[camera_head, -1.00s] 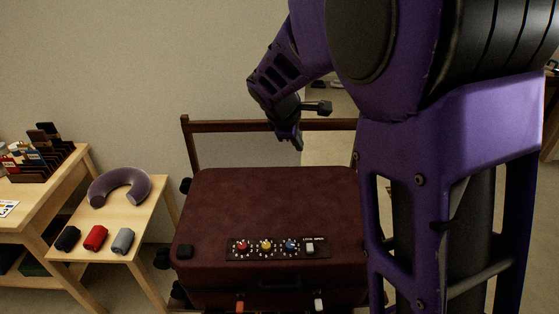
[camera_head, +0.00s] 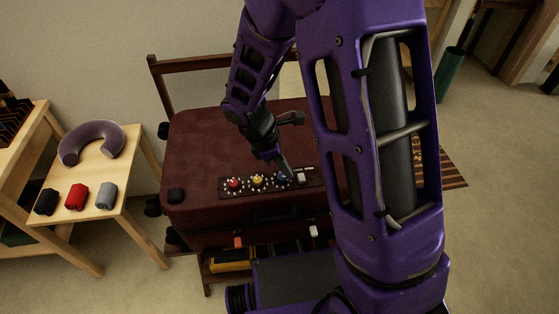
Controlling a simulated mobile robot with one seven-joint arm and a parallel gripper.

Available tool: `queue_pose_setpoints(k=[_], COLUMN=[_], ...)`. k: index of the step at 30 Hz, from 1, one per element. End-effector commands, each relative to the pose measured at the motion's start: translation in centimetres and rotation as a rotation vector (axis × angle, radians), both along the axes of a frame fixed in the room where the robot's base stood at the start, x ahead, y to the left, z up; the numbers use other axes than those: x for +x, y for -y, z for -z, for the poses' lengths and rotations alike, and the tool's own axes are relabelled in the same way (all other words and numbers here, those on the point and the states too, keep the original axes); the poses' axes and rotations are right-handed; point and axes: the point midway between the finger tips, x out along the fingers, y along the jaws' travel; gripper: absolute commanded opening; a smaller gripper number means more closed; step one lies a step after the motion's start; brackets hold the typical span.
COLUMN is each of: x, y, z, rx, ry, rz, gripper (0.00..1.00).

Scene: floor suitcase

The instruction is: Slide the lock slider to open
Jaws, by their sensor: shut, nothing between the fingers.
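A dark red suitcase (camera_head: 205,145) lies flat on a wooden rack. A black lock panel (camera_head: 248,190) sits near its front edge, with a red dial (camera_head: 234,183), a yellow dial (camera_head: 257,180) and a blue dial (camera_head: 281,177). The pale lock slider (camera_head: 301,178) is at the panel's right end. My gripper (camera_head: 289,174) is shut and empty, its tip pointing down at the panel between the blue dial and the slider. I cannot tell whether it touches either one.
A red latch (camera_head: 239,243) and a white latch (camera_head: 314,231) show on the suitcase front. A light wooden table (camera_head: 127,190) at left holds a neck pillow (camera_head: 90,143) and several rolled items. My arm hides the suitcase's right side.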

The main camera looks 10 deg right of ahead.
Motion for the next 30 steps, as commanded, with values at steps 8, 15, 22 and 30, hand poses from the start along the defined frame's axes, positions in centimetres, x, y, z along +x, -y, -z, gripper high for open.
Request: queue_pose_setpoints(k=[8,15,22,30], x=[0.0,0.0,0.1,0.0], y=[0.9,0.9,2.2,4.8], z=[2.2,2.2,2.1,2.2], rx=[0.000,0.000,-0.001,-0.001], ry=[0.000,0.001,0.001,0.001], rz=[0.000,0.000,0.003,0.000], gripper=[0.00,0.00,0.00,0.00])
